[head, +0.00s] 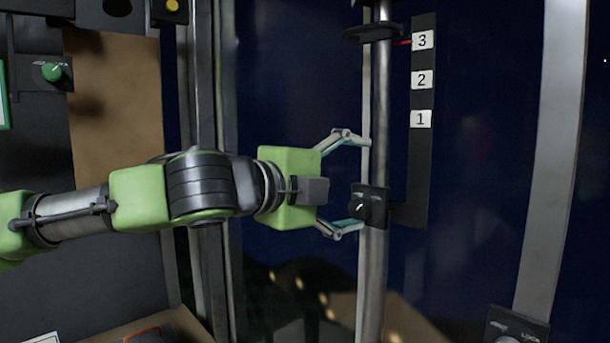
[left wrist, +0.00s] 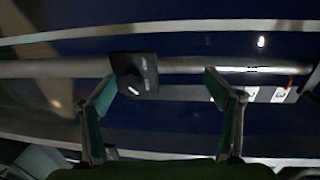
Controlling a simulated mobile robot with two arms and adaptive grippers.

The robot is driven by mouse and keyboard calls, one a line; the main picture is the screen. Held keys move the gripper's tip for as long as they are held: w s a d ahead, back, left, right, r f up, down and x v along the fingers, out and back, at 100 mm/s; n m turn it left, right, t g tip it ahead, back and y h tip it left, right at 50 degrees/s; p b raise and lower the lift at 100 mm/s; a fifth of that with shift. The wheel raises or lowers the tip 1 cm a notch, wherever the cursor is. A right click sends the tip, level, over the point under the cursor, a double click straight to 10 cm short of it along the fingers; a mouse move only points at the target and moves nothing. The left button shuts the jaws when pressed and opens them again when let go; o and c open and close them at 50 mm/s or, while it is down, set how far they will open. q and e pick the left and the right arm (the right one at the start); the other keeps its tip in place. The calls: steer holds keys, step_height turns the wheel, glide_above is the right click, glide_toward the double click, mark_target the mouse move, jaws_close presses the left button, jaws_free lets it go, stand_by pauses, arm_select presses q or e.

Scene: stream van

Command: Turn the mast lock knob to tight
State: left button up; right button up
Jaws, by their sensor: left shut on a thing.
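The mast lock knob (head: 364,208) is a small black knob with a white mark, on a dark plate fixed to the upright metal mast (head: 379,110). Its mark slants up to the right in the head view; the plate's lettering is too small to read. My left gripper (head: 362,183) is at the mast, its fingers wide apart, one above the knob and one low beside the plate. In the left wrist view the knob (left wrist: 131,80) lies within the finger span, close to the left fingertip. Whether both fingers touch it is not clear. My right gripper is out of view.
A dark strip (head: 420,165) with labels 1, 2 and 3 stands right of the mast. A black collar (head: 373,33) circles the mast above. A panel with a green knob (head: 52,72) is at left. A box marked LOCK (head: 515,325) is at lower right.

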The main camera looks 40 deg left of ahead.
arm_select(q)
steer(key=r, duration=0.1)
steer(key=s+r, duration=0.1)
steer(key=shift+s+r+t, duration=0.25)
steer(key=shift+r+t, duration=0.05)
steer(key=shift+c, duration=0.7)
steer(key=s, duration=0.5)
steer(key=shift+s+r, duration=0.15)
steer(key=shift+r, duration=0.2)
steer(key=c, duration=0.6)
steer(key=s+b, duration=0.1)
steer(key=s, duration=0.2)
steer(key=s+b, duration=0.1)
steer(key=s, duration=0.2)
steer(key=s+f+b, duration=0.1)
steer(key=s, duration=0.3)
steer(key=shift+a+f, duration=0.1)
steer(key=shift+a, duration=0.25)
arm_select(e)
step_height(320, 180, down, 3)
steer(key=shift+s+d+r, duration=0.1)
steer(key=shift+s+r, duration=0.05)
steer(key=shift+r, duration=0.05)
arm_select(q)
steer(key=shift+w, duration=0.1)
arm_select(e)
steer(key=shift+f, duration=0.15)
